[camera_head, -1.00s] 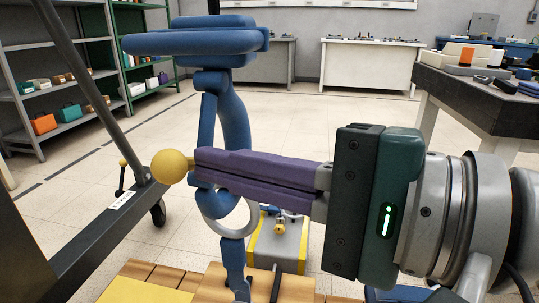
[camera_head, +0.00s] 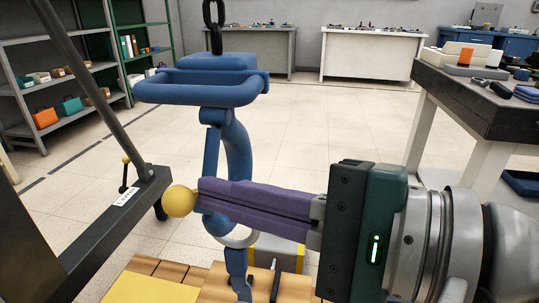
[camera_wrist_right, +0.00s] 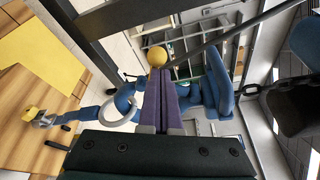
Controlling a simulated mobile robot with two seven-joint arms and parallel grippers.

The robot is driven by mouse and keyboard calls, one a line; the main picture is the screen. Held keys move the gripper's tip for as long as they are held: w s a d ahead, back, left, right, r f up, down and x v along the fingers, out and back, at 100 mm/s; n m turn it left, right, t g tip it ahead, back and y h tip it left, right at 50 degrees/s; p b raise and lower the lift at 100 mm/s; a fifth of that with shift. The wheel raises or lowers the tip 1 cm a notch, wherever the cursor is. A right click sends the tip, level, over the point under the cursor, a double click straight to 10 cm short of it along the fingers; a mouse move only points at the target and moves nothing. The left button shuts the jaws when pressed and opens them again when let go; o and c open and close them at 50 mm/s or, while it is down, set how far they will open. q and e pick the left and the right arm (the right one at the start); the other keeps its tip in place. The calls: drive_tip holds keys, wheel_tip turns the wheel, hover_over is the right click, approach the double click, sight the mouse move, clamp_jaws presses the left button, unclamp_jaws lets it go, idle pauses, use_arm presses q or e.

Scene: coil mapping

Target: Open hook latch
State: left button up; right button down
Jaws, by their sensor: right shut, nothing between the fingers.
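A blue crane hook (camera_head: 236,150) with a wide loop handle (camera_head: 200,88) hangs from a dark chain (camera_head: 214,25). A pale grey ring (camera_head: 240,238) sits at its lower part, with a blue piece (camera_head: 237,270) below. My right gripper (camera_head: 203,195) is shut, its purple fingers crossing in front of the hook. A yellow ball (camera_head: 180,201) is at the fingertips; I cannot tell whether they touch. In the right wrist view, the ball (camera_wrist_right: 157,60) is past the fingertips, the grey ring (camera_wrist_right: 121,120) is left and the blue hook (camera_wrist_right: 218,88) right. The fingers hide part of the hook.
A dark frame with a slanted bar (camera_head: 95,240) stands at left. Wooden boards and a yellow plate (camera_head: 150,290) lie below, beside a grey and yellow box (camera_head: 280,252). A dark workbench (camera_head: 490,110) is at right. Open floor lies behind.

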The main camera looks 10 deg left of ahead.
sight(222, 106)
wheel_tip(222, 106, up, 7)
drive_tip(key=m+g+p, duration=0.1)
drive_tip(key=m+p, duration=0.1)
drive_tip(key=p, duration=0.3)
drive_tip(key=m+g+p, duration=0.1)
drive_tip(key=m+p, duration=0.1)
drive_tip(key=p, duration=0.4)
drive_tip(key=m+g+h+p, duration=0.1)
drive_tip(key=m+p, duration=0.1)
drive_tip(key=p, duration=0.4)
drive_tip(key=shift+r+m, duration=0.15)
drive_tip(key=shift+m, duration=0.15)
drive_tip(key=shift+w, duration=0.1)
